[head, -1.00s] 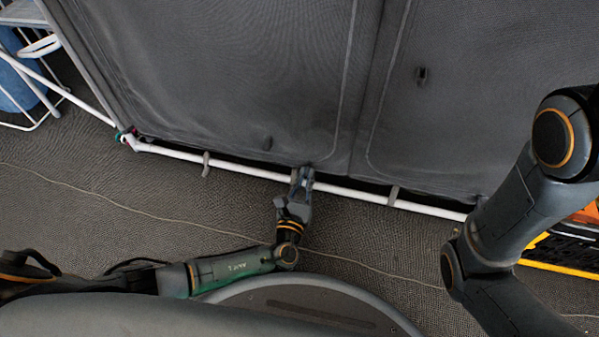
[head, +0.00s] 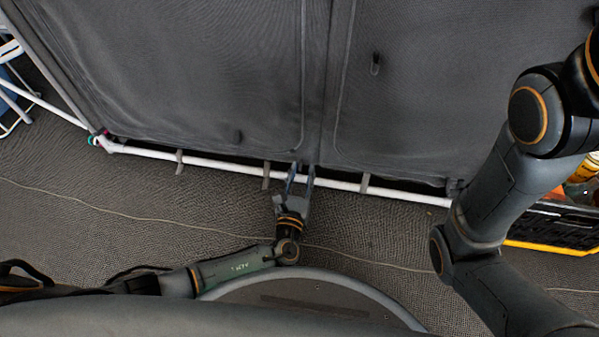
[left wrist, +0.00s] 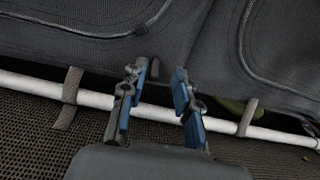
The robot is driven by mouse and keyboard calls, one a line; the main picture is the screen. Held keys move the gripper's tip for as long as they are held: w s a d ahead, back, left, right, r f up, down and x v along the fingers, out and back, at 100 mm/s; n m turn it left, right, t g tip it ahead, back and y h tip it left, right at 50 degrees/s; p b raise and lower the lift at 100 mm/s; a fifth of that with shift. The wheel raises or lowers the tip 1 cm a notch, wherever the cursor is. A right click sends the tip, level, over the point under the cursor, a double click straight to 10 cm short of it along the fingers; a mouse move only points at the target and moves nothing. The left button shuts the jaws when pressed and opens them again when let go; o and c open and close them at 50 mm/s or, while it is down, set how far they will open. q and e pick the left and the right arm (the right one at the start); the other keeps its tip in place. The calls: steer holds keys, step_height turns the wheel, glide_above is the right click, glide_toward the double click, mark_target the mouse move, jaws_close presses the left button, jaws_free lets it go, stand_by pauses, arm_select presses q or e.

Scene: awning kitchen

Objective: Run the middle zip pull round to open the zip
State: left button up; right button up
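The dark grey awning wall (head: 200,70) fills the upper head view, with pale curved zip lines on its two panels. My left gripper (head: 299,176) is at the wall's bottom edge, near the lower corner of the left panel's zip line. In the left wrist view the left gripper (left wrist: 157,92) is open, its blue-padded fingers apart. A small dark tab (left wrist: 153,68), perhaps the middle zip pull, shows between the fingertips, closer to the left finger. It does not look gripped. The pull cannot be made out in the head view. My right gripper is out of view.
A white pole (head: 225,165) with grey straps runs along the wall's foot, under my left gripper. Other dark tabs hang on the left panel (head: 238,136) and right panel (head: 375,65). A black and yellow crate (head: 550,228) stands at right. A thin cord crosses the carpet.

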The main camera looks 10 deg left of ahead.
arm_select(q)
steer(key=shift+a, duration=0.1)
steer(key=shift+r, duration=0.15)
step_height(320, 180, up, 10)
steer(key=shift+f, duration=0.2)
stand_by(0.4)
